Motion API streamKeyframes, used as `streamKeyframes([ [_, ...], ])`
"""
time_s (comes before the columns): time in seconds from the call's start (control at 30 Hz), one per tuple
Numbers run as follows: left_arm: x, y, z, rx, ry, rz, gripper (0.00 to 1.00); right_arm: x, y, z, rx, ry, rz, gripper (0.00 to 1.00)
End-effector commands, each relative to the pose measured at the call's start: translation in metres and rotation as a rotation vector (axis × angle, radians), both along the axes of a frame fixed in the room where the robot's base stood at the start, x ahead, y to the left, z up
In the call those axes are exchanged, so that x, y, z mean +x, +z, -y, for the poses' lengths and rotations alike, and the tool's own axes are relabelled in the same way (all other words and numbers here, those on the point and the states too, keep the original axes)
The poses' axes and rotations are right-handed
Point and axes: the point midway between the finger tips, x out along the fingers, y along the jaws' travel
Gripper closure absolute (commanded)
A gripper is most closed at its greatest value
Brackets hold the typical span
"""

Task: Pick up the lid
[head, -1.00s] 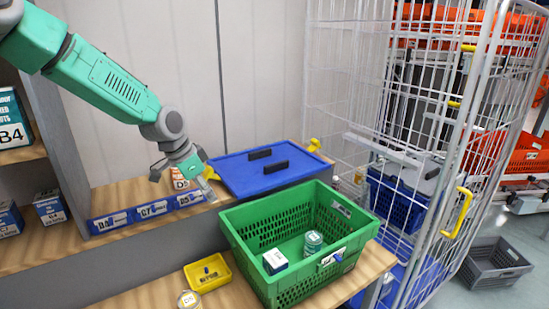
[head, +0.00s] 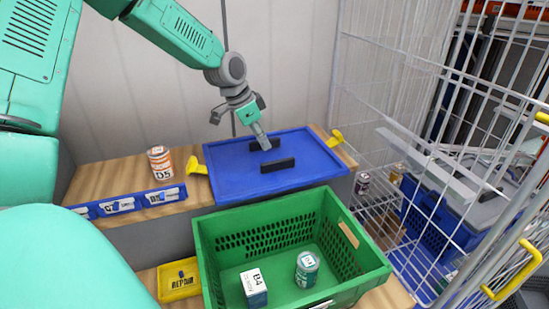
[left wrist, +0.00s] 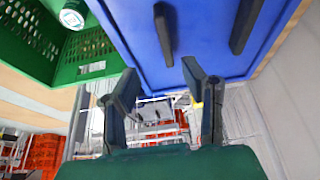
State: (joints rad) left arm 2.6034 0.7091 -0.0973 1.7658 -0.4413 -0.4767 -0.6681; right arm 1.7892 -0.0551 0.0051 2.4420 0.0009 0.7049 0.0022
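The blue lid (head: 225,178) lies flat on the wooden shelf behind the green crate, with two black handles on top, a far one (head: 258,146) and a near one (head: 278,165). My left gripper (head: 262,140) is over the lid's far part, close to the far handle, and partly covers it. In the left wrist view the gripper (left wrist: 163,80) has its two fingers apart with nothing between them. The lid (left wrist: 205,60) and both handles show beyond the fingertips there. I cannot tell whether a fingertip touches the lid. My right gripper is not in view.
The green crate (head: 225,223) stands in front, holding a B4 box (head: 254,288) and a can (head: 307,268). Yellow clips (head: 196,166) flank the lid. A white wire cage (head: 385,100) stands close on the right.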

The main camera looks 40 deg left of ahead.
Motion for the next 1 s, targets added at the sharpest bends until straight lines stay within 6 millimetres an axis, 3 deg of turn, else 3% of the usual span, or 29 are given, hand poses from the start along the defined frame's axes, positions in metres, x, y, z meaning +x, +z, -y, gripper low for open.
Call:
streamKeyframes([
  [0.1, 0.010, -0.026, 0.002, -0.001, 0.000, -0.007, 0.62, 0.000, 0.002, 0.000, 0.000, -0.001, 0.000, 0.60],
  [0.27, 0.018, -0.050, 0.002, -0.007, 0.002, -0.006, 0.62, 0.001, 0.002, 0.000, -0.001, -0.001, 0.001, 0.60],
  [1.0, 0.047, -0.100, 0.015, -0.002, 0.001, -0.001, 0.62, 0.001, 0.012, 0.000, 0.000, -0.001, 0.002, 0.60],
])
